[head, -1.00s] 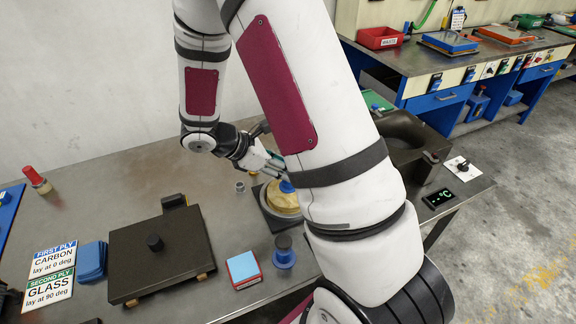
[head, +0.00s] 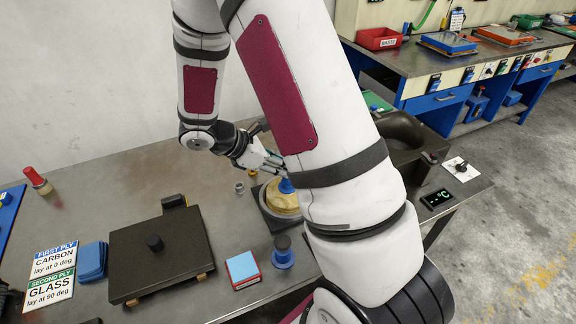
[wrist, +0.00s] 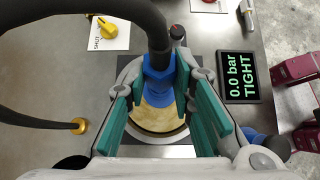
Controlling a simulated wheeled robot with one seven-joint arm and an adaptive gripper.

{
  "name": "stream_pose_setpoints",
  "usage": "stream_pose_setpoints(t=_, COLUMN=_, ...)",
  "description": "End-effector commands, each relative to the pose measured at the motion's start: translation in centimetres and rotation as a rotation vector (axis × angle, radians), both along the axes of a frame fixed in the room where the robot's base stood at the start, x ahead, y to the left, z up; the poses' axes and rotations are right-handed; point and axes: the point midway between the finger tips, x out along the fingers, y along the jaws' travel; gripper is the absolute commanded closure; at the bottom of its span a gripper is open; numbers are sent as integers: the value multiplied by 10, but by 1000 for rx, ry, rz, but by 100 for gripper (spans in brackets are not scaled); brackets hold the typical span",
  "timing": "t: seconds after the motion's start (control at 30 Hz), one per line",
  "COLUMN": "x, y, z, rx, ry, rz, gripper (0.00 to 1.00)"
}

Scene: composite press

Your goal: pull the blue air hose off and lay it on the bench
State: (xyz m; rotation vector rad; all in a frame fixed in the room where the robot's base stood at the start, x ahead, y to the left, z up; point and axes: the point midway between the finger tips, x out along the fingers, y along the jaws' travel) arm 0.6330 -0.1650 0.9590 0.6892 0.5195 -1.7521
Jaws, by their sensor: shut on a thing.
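The blue air hose's coupling (wrist: 157,75) stands upright in the wrist view, with a thick black hose (wrist: 155,25) leaving its top and looping off to the left. My gripper (wrist: 160,88) has its green-padded fingers closed on the two sides of the coupling. Below it is a round pot (wrist: 126,75) with a yellowish top. I cannot tell whether the coupling is seated on the pot or just above it. In the head view my gripper (head: 274,166) is over the pot, where a bit of blue (head: 286,186) shows; my arm hides part of this. The bench (head: 110,175) is grey metal.
A display (wrist: 237,76) reads 0.0 bar TIGHT. A yellow valve knob (wrist: 107,27) and a brass fitting (wrist: 78,126) lie to the left in the wrist view. A dark plate (head: 165,250) and a blue-topped block (head: 243,268) stand nearby.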

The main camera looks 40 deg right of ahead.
Motion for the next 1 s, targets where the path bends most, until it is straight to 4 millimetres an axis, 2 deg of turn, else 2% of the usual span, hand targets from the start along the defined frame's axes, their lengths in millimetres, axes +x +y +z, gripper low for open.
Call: stream_pose_setpoints(t=1.0, x=-1, y=0, z=46, rx=-1, ry=0, rz=-1, gripper=100)
